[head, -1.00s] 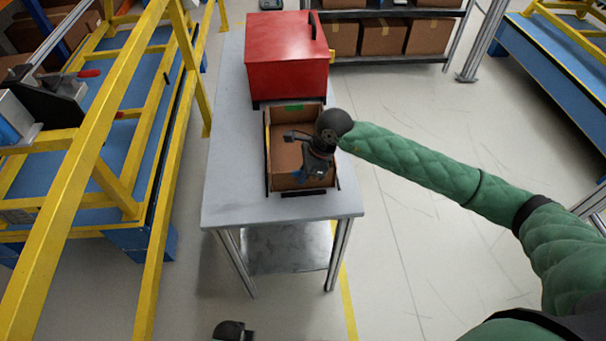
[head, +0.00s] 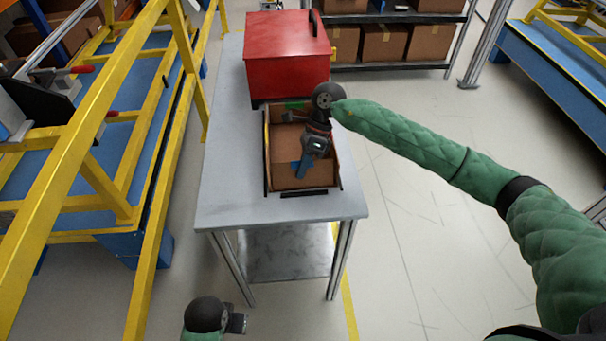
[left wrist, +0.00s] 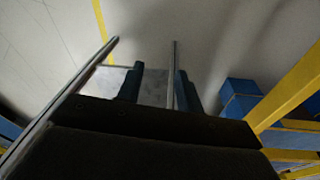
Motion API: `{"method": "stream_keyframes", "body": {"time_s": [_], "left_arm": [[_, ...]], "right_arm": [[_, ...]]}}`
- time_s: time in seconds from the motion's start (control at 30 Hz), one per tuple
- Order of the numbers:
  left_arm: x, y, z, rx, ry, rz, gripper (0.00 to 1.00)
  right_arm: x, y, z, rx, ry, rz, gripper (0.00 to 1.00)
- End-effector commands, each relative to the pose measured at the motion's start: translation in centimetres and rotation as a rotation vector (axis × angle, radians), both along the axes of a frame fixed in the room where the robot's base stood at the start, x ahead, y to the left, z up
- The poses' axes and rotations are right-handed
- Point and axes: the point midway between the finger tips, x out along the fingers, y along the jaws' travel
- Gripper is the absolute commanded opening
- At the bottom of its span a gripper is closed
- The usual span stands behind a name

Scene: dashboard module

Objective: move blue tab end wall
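A brown open box (head: 266,152) with dark edges stands on the grey table. A green tab (head: 294,105) marks its far end. At its near end is the brown end wall (head: 318,181), with a small blue tab (head: 295,167) partly covered by my right gripper. My right gripper (head: 304,169) reaches into the box from the right and points down at the near end wall. Whether its fingers hold the wall is too small to tell. My left gripper (head: 238,323) is low in front of the table; in the left wrist view its fingers (left wrist: 159,88) are apart and empty.
A red case (head: 287,62) stands on the table behind the box. The table (head: 235,195) is bare to the left and in front. A yellow frame (head: 190,85) runs along the left. Shelves with cartons (head: 385,42) stand behind.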

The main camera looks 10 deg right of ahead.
Motion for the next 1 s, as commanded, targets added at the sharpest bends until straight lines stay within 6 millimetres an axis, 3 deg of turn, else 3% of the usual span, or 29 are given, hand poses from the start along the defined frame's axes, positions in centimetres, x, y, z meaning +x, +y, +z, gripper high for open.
{"method": "stream_keyframes", "body": {"time_s": [0.1, 0.33, 0.6, 1.0], "left_arm": [[-0.7, 0.1, 2.9, -0.005, -0.006, 0.001, 0.36], [-1.8, 0.4, 6.7, -0.01, -0.006, 0.001, 0.36], [-1.3, -0.4, 5.4, -0.027, -0.028, -0.008, 0.36], [-1.2, -0.7, 5.2, -0.034, -0.035, -0.011, 0.36]], "right_arm": [[0.4, 0.0, -0.5, -0.001, 0.054, -0.001, 0.0], [0.7, 0.0, -0.5, -0.001, 0.12, 0.0, 0.0], [0.9, 0.0, -0.6, 0.0, 0.166, -0.002, 0.0], [0.9, 0.0, -0.5, -0.001, 0.178, -0.001, 0.0]]}}
